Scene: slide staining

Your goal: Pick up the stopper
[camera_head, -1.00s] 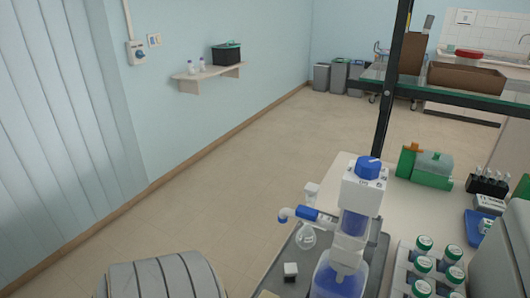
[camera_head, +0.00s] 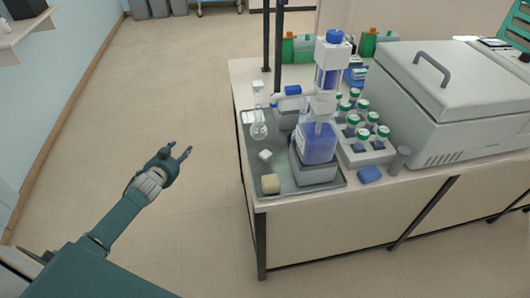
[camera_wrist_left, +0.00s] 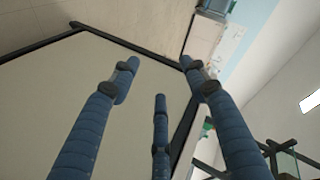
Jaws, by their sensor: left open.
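My left gripper (camera_head: 178,150) is open and empty over the floor, left of the bench and clear of it. Its spread fingers also show in the left wrist view (camera_wrist_left: 159,80), with nothing between them. I cannot tell for sure which small piece is the stopper. My right gripper is in neither view.
A dispenser bottle with blue liquid (camera_head: 317,145) stands on the tray. Right of it are a rack of green-capped bottles (camera_head: 365,153), a blue item (camera_head: 369,174) and a large grey lidded machine (camera_head: 450,95). The bench's left edge faces open floor (camera_head: 120,110).

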